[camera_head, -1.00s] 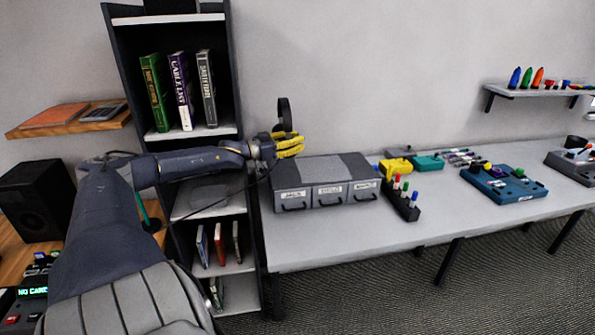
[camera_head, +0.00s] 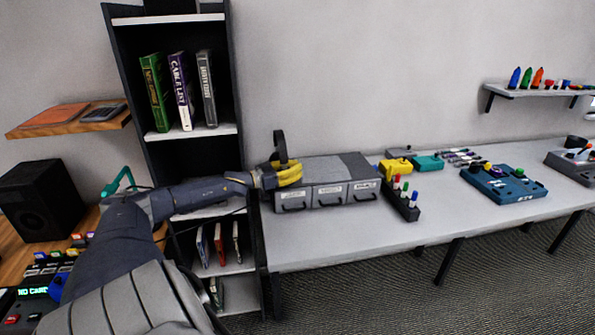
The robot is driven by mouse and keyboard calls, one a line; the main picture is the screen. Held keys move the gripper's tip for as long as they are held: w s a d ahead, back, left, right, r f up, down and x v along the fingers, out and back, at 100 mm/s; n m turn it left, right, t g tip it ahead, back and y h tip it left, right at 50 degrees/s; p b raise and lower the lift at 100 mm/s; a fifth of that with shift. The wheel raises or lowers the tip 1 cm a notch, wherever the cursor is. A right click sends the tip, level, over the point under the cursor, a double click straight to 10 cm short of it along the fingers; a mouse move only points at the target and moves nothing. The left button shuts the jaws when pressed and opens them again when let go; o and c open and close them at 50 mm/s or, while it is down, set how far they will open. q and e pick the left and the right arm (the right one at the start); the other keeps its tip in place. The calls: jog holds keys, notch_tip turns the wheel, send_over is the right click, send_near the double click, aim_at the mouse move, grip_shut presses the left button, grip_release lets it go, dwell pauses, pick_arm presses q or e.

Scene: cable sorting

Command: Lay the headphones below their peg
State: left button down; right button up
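The headphones (camera_head: 280,147) show as a dark, narrow, curved band standing up at my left gripper, in front of the wall. My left gripper (camera_head: 289,174) has yellow fingers and is shut on the headphones. It is at the left end of the grey drawer unit, near the table's back left corner. The fingers hide the lower part of the headphones. I see no peg on the wall. My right gripper is not in view.
The grey drawer unit (camera_head: 330,196) stands on the white table (camera_head: 330,245) close to the gripper. A marker holder (camera_head: 402,203) stands to its right. A dark bookshelf (camera_head: 240,90) rises to the left. The table's front is clear.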

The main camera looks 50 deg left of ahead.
pick_arm(q)
jog(key=shift+f, duration=0.35)
jog(key=c, duration=1.3)
grip_release()
jog(key=shift+r, duration=0.1)
jog(key=shift+s, duration=0.15)
jog(key=shift+v, duration=5.8)
